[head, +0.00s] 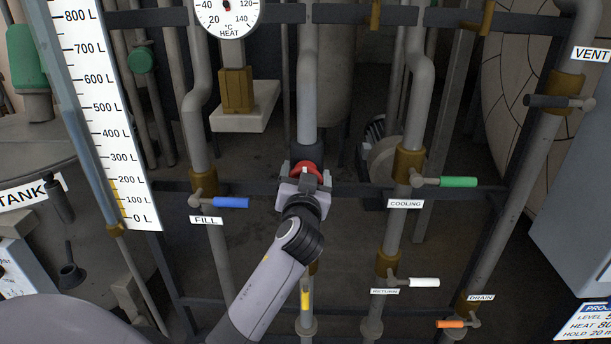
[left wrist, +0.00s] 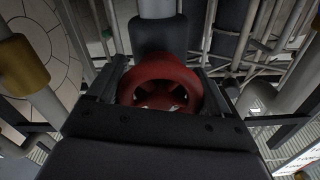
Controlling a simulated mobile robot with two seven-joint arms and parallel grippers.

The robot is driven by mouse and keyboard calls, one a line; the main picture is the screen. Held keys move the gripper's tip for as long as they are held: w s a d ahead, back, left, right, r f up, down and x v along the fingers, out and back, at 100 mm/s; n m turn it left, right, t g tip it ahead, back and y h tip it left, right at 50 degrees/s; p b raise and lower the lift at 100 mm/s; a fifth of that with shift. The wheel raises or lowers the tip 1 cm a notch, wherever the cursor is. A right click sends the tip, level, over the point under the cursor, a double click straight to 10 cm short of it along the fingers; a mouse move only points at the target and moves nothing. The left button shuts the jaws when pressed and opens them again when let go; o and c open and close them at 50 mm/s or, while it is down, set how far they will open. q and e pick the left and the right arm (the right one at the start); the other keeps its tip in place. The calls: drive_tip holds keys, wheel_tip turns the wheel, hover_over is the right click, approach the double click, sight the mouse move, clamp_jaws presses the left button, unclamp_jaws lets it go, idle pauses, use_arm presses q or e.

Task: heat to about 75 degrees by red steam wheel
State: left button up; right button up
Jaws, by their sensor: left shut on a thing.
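The red steam wheel (head: 308,169) sits on the middle vertical pipe in the head view. It also shows large in the left wrist view (left wrist: 160,78), between my two fingers. My left gripper (head: 304,180) is shut on the wheel and covers its lower part. The round HEAT dial (head: 227,14) is at the top, left of the middle pipe. Its marks of 20, 40, 120 and 140 show. The upper part of the dial is cut off, so its reading cannot be told. My right gripper is not in view.
A blue FILL lever (head: 231,202) is left of my gripper. A green COOLING lever (head: 457,182), a white RETURN lever (head: 423,282) and an orange DRAIN lever (head: 450,324) are on the right. A dark VENT lever (head: 549,101) is upper right. A litre scale (head: 105,120) stands left.

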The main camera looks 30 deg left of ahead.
use_arm(q)
drive_tip(key=o, duration=1)
drive_tip(key=shift+f, duration=0.1)
drive_tip(key=shift+c, duration=0.2)
drive_tip(key=shift+s, duration=0.1)
drive_tip(key=b+v, duration=0.1)
drive_tip(key=v, duration=0.6)
drive_tip(key=shift+f, duration=0.1)
drive_tip(key=s+d+f+m+g+h, duration=0.1)
drive_tip(key=s+d+f+m+h, duration=0.2)
drive_tip(key=f, duration=0.6)
drive_tip(key=s+d+f+m+h, duration=0.2)
drive_tip(key=s+d+f+h, duration=0.15)
drive_tip(key=f, duration=0.45)
drive_tip(key=s+d+f+g+h, duration=0.2)
drive_tip(key=s+f, duration=0.4)
drive_tip(key=s, duration=0.1)
drive_tip(key=s+d+f+m+g+h, duration=0.1)
drive_tip(key=s+d+f+h, duration=0.1)
drive_tip(key=s+f, duration=0.5)
drive_tip(key=shift+s+d+f+g+h, duration=0.15)
drive_tip(key=shift+s+d+g+h, duration=0.2)
drive_tip(key=shift+h, duration=0.3)
